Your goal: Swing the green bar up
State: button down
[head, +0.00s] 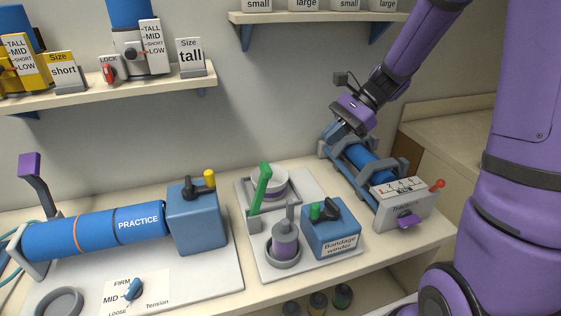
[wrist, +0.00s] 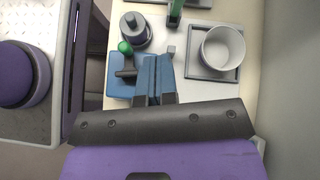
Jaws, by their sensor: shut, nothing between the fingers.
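The green bar (head: 260,188) stands steeply, leaning a little right at its top, on a small grey block beside the white cup in the head view. Its end also shows at the top edge of the wrist view (wrist: 175,12). My gripper (head: 334,129) is over the far end of the blue roller frame on the right, well apart from the green bar. In the wrist view its blue fingers (wrist: 155,66) are together and empty. I cannot tell whether they touch the frame.
The blue bandage winder (head: 330,232) and a grey spindle (head: 285,238) stand in front of the bar. The white cup (head: 270,178) sits just behind it. The traction box (head: 403,203) is at right. A blue PRACTICE cylinder (head: 95,232) lies at left.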

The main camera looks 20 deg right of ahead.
jog(key=w+d+f+m+t+y, duration=0.1)
jog(key=w+d+f+m+y, duration=0.1)
jog(key=w+f+m, duration=0.15)
send_near(262, 165)
jog(key=a+f, duration=0.4)
jog(key=shift+f, duration=0.4)
jog(key=shift+w+a, duration=0.1)
jog(key=shift+a, duration=0.05)
jog(key=a+h, duration=0.1)
jog(key=a+r+h, duration=0.1)
jog(key=a, duration=0.1)
jog(key=a+h, duration=0.1)
jog(key=shift+a+r, duration=0.25)
jog(key=shift+r, duration=0.15)
jog(key=shift+a+r+h, duration=0.15)
jog(key=shift+a+h, duration=0.25)
jog(key=shift+a, duration=0.8)
